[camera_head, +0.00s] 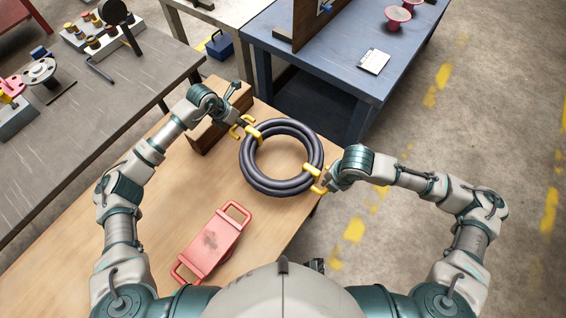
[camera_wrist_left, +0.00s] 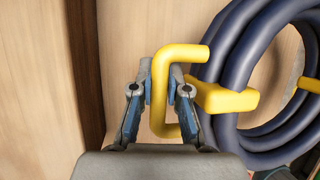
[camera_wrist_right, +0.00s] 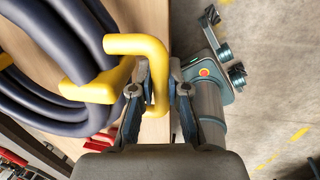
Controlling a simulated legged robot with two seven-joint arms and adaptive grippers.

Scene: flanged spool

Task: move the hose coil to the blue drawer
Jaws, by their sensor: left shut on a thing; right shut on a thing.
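The hose coil (camera_head: 247,165) is a dark ring of several turns with a yellow handle on each side. It is over the far right corner of the wooden table (camera_head: 150,215); I cannot tell whether it touches the top. My left gripper (camera_head: 243,125) is shut on its left yellow handle (camera_wrist_left: 158,95). My right gripper (camera_head: 322,184) is shut on its right yellow handle (camera_wrist_right: 158,75). A blue bench (camera_head: 330,62) stands beyond, with a dark space under its top. I cannot make out a blue drawer for certain.
A brown wooden block (camera_head: 207,133) stands left of the coil, close to my left gripper. A red two-handled case (camera_head: 212,243) lies nearer me. A grey bench (camera_head: 60,140) with parts is at the left. A small blue box (camera_head: 219,46) stands at the back. Open floor lies right.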

